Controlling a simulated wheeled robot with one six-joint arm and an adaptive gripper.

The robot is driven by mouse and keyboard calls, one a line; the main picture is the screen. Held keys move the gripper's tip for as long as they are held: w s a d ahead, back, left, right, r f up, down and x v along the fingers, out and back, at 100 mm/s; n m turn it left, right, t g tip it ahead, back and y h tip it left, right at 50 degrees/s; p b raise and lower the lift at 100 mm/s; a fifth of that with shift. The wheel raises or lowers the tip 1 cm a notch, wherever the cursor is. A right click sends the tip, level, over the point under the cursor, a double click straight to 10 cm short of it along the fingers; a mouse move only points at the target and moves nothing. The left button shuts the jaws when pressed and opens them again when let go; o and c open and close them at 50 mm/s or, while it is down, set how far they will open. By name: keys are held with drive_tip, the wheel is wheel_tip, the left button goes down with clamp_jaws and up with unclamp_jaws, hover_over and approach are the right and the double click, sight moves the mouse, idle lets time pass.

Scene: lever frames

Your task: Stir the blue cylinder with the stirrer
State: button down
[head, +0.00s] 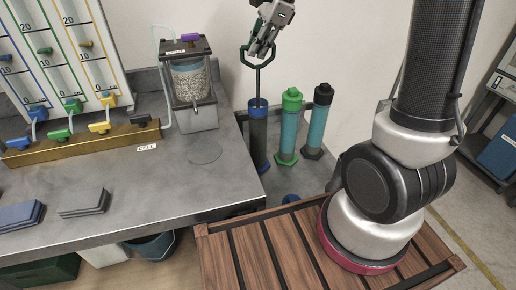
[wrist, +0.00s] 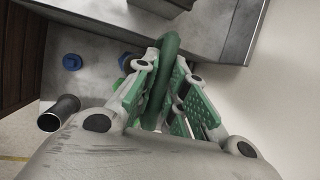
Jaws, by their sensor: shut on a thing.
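The stirrer has a dark green loop handle (head: 244,56) and a thin dark rod. My gripper (head: 262,50) is shut on the loop, above the blue cylinder. The blue cylinder (head: 258,143) is a tall grey tube with a blue rim, standing upright beside the bench. The rod runs down to its open top and its lower end is hidden inside. In the wrist view the green loop (wrist: 169,48) stands between the finger pads of my gripper (wrist: 160,82). The liquid inside the blue cylinder is not visible.
A green-capped cylinder (head: 289,128) and a black-capped cylinder (head: 318,124) stand close to the right. The grey bench (head: 135,190) is at the left, with a clear container (head: 190,82) near its back edge. A blue cap (head: 291,199) lies low in front.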

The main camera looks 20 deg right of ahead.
drive_tip(key=shift+r, duration=2.95)
wheel_tip(320, 180, up, 8)
drive_tip(key=shift+f, duration=0.25)
drive_tip(key=shift+r, duration=0.1)
drive_tip(key=shift+r, duration=0.6)
drive_tip(key=shift+r, duration=0.9)
